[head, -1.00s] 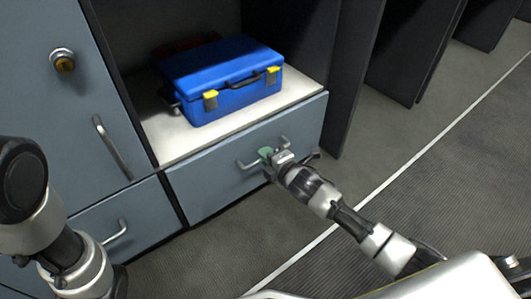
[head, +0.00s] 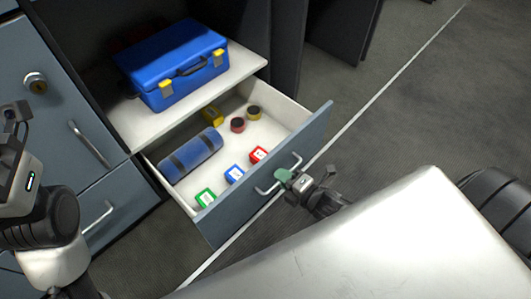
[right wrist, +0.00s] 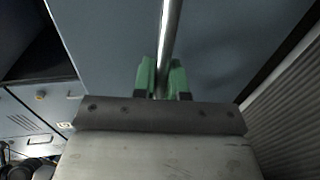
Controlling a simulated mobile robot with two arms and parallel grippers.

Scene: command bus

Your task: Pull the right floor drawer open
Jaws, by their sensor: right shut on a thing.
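The right floor drawer (head: 302,139) stands well open beneath the shelf, its inside showing. Its bar handle (head: 266,190) is on the blue-grey front. My right gripper (head: 287,177) is shut on this handle, its green fingers around the bar. In the right wrist view the handle (right wrist: 169,35) runs between the two green fingers (right wrist: 161,78), with the drawer front behind. My left arm shows at the left edge of the head view, but its fingers do not show.
The drawer holds a blue roll (head: 190,155), several small coloured boxes and two round tins. A blue toolbox (head: 175,65) sits on the shelf (head: 150,122) above. Another closed drawer (head: 105,200) is at left. Dark panels stand behind; floor at right is clear.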

